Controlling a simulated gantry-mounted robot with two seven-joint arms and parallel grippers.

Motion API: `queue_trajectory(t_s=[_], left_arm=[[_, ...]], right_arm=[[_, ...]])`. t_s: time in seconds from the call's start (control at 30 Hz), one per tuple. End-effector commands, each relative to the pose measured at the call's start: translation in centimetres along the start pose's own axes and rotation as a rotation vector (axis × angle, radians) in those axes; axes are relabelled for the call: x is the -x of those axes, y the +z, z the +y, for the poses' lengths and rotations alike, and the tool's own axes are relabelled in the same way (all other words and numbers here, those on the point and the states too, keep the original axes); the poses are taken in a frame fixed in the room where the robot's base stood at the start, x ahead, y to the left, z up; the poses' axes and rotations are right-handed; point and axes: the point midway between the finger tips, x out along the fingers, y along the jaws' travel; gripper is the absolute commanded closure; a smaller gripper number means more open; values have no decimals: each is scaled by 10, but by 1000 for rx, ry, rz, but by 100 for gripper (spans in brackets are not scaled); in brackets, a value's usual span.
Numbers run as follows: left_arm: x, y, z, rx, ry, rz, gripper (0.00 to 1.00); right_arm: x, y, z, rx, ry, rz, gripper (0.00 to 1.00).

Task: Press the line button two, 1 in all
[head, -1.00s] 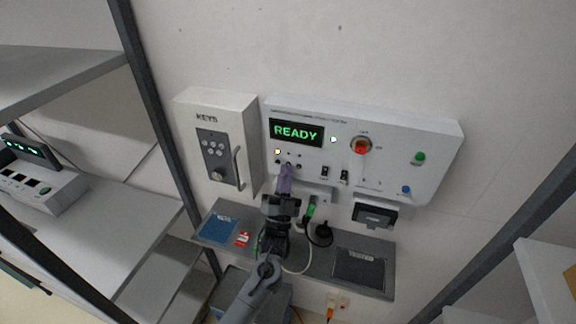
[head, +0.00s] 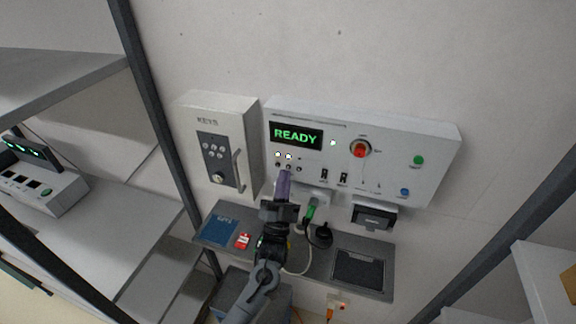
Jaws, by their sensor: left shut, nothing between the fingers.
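A white test panel (head: 400,150) hangs on the wall, with a green READY display (head: 296,135). Below the display is a row of small dark line buttons, with small lamps above them. The left lamp (head: 278,155) and the middle lamp (head: 289,156) look lit; the right one looks dark. My left gripper (head: 285,172) is shut and empty. Its purple fingertips are just below the middle button (head: 287,167); I cannot tell whether they touch it. My right gripper is not in view.
The panel also carries a red knob (head: 360,149), a green button (head: 418,160), a blue button (head: 404,192) and two black switches. A KEYS box (head: 217,145) hangs to the left. A grey shelf (head: 318,262) with a blue mat and a dark tray is below.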

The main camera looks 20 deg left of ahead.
Motion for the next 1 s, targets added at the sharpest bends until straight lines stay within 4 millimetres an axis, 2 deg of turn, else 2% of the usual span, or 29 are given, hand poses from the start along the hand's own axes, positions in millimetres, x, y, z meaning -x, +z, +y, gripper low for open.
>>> queue_trajectory(t_s=[0.37,0.7,1.0], left_arm=[[2,-2,-2,0,1,0,100],[22,-18,-18,0,2,-1,100],[35,-25,-25,-1,0,0,100]], right_arm=[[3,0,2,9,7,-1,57],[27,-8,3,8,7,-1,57],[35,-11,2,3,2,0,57]])
